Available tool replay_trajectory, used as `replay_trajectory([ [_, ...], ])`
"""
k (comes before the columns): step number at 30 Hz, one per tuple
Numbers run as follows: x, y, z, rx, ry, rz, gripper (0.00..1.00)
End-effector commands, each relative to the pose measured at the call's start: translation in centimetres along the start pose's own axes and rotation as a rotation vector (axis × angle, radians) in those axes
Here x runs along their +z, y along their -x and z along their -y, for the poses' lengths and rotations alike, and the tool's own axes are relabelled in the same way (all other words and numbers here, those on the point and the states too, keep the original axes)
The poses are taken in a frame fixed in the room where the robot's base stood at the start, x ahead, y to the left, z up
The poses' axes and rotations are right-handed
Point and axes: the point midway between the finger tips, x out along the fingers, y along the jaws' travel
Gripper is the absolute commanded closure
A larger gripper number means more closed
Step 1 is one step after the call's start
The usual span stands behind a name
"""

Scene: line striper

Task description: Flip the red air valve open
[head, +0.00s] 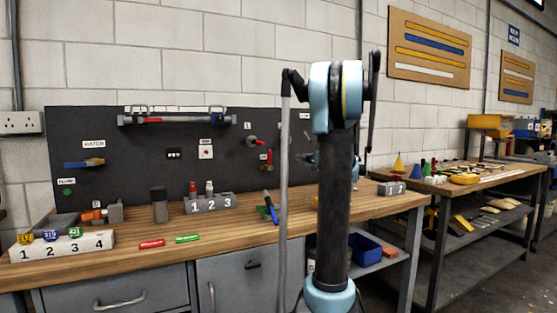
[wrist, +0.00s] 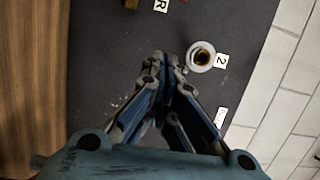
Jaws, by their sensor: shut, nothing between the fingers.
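The red air valve is only partly clear. In the head view, a small red lever (head: 270,156) stands at a brass fitting on the dark wall board, beside a small label. At the wrist view's top edge are a brass piece (wrist: 130,4), a label ending in R and a sliver of red (wrist: 185,3), all cut off. My gripper (wrist: 160,62) is shut and empty in front of the board, below these parts in that picture. In the head view my arm hides most of the gripper.
A round fitting (wrist: 200,56) labelled 2 is close to my fingertips. Another red valve (head: 252,140) is mounted up and left of the air lever. The blue-handled water valve (head: 84,163) is at the board's left. The wooden bench (head: 140,245) below holds several tools and blocks.

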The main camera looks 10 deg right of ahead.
Motion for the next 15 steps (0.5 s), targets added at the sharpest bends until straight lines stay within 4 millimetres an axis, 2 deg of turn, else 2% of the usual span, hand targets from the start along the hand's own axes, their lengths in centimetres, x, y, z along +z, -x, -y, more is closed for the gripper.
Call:
replay_trajectory([
  [8, 0.8, -1.2, 0.0, 0.001, 0.0, 0.012, 1.0],
  [15, 1.1, -4.6, 0.0, 0.001, 0.0, 0.017, 1.0],
])
